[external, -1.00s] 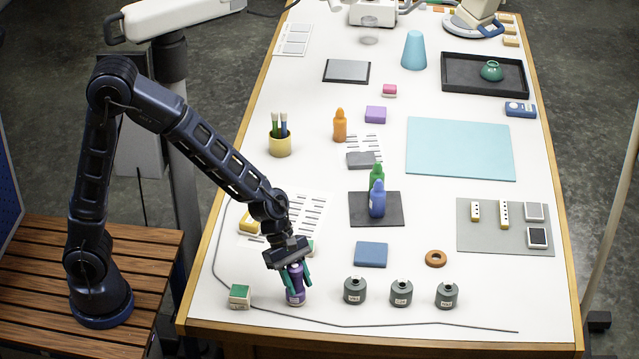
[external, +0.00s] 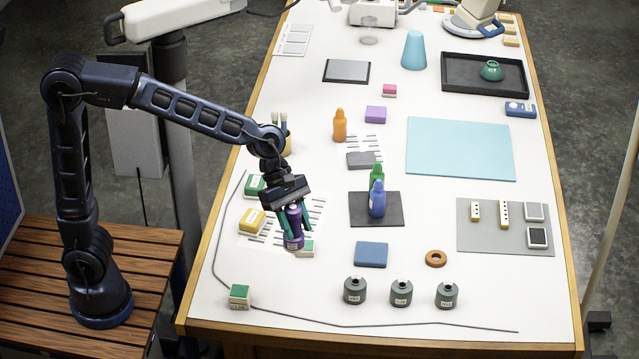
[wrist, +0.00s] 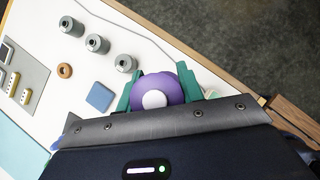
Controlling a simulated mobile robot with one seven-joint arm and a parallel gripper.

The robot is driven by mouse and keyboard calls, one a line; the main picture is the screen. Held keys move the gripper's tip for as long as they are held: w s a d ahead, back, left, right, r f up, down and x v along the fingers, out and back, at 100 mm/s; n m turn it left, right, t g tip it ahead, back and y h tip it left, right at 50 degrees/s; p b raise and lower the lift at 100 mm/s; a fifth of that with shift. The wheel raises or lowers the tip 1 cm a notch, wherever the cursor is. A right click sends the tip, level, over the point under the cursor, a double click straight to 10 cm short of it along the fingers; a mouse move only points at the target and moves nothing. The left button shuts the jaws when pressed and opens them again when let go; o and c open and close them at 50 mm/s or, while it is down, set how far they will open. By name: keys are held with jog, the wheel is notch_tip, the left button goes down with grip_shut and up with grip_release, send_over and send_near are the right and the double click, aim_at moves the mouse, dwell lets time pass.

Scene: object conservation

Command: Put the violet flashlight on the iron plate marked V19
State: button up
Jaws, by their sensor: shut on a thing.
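The violet flashlight (external: 293,241) is upright between the teal fingers of my gripper (external: 295,222), which is shut on it. It appears raised above the table's front left part, in front of a printed sheet. In the wrist view the violet flashlight (wrist: 170,84) shows its round end with a pale centre, between the fingers of my gripper (wrist: 158,92). I cannot read a V19 mark. A grey plate (external: 346,71) at the back and a small grey slab (external: 361,160) are bare.
Three grey labelled weights (external: 401,292) stand along the front. A blue pad (external: 371,254) and an orange ring (external: 435,258) lie behind them. A green-topped block (external: 306,248) sits beside the flashlight in the picture, a yellow one (external: 252,221) to the left. A cable (external: 345,326) runs along the front.

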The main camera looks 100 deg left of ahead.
jog(key=shift+r, duration=0.4)
jog(key=shift+w+a, duration=0.1)
jog(key=w+a+r+n+t+y, duration=0.1)
jog(key=w+a+n, duration=0.1)
jog(key=w+a, duration=0.5)
jog(key=w+a+r+n, duration=0.1)
jog(key=w+a, duration=0.1)
jog(key=a, duration=1)
jog(key=w+a+r+n+t+y, duration=0.1)
jog(key=w+a+r+n, duration=0.1)
jog(key=w+a, duration=0.5)
jog(key=s+a+f+n+y, duration=0.1)
jog(key=s+a+n, duration=0.1)
jog(key=a, duration=1.6)
jog(key=s+a+f+n+y, duration=0.1)
jog(key=s+a+n+y, duration=0.1)
jog(key=a, duration=1.5)
jog(key=f, duration=1.9)
jog(key=shift+a+f, duration=0.25)
jog(key=shift+f, duration=0.15)
jog(key=shift+f, duration=0.1)
